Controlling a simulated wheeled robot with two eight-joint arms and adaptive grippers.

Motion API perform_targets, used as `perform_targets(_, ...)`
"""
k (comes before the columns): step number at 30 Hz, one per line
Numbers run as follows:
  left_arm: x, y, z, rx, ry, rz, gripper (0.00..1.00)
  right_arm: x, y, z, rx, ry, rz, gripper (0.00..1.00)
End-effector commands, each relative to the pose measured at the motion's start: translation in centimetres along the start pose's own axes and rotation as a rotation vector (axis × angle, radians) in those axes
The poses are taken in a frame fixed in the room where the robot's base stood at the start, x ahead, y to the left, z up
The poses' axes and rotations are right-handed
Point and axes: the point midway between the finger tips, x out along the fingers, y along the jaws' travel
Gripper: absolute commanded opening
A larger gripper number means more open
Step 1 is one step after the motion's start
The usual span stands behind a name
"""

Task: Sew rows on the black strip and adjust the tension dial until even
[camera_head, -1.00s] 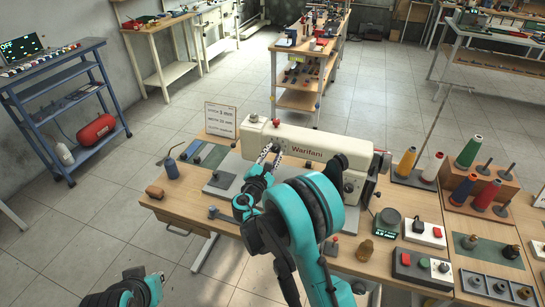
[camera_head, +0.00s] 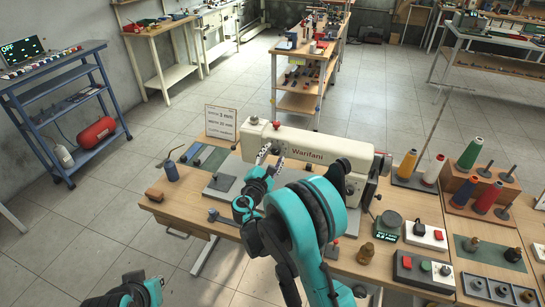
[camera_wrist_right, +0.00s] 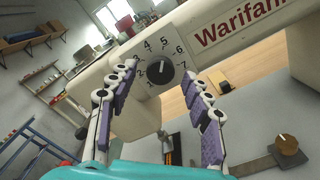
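The cream sewing machine (camera_head: 345,150), lettered "Warifani", stands on the wooden table. Its black round tension dial (camera_wrist_right: 160,72), numbered around its edge, shows in the right wrist view. Its pointer is roughly upward. My right gripper (camera_wrist_right: 160,85) is open, with purple-padded fingers on either side of the dial and a gap to it. In the head view the right gripper (camera_head: 266,158) is at the machine's left end. I cannot make out the black strip clearly. My left gripper (camera_head: 138,290) is low at the left, its fingers not clear.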

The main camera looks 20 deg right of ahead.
Motion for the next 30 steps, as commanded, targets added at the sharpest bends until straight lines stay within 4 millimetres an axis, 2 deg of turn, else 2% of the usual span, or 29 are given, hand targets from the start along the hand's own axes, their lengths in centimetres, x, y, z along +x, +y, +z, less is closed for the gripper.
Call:
perform_targets(8, 0.0, 0.0, 0.0, 0.000, 0.000, 0.000, 0.00, -0.6, 0.1, -0.1, 0.000, 0.001, 0.001, 0.49)
perform_targets(11, 0.0, 0.0, 0.0, 0.000, 0.000, 0.000, 0.00, -2.0, 0.1, -0.1, 0.000, 0.002, 0.002, 0.49)
perform_targets(21, 0.0, 0.0, 0.0, 0.000, 0.000, 0.000, 0.00, -9.2, 0.1, -0.1, 0.000, 0.003, 0.002, 0.49)
perform_targets(25, 0.0, 0.0, 0.0, 0.000, 0.000, 0.000, 0.00, -11.0, 0.1, -0.1, 0.000, 0.002, 0.002, 0.49)
perform_targets(30, 0.0, 0.0, 0.0, 0.000, 0.000, 0.000, 0.00, -12.0, 0.0, 0.0, 0.000, 0.000, 0.000, 0.49)
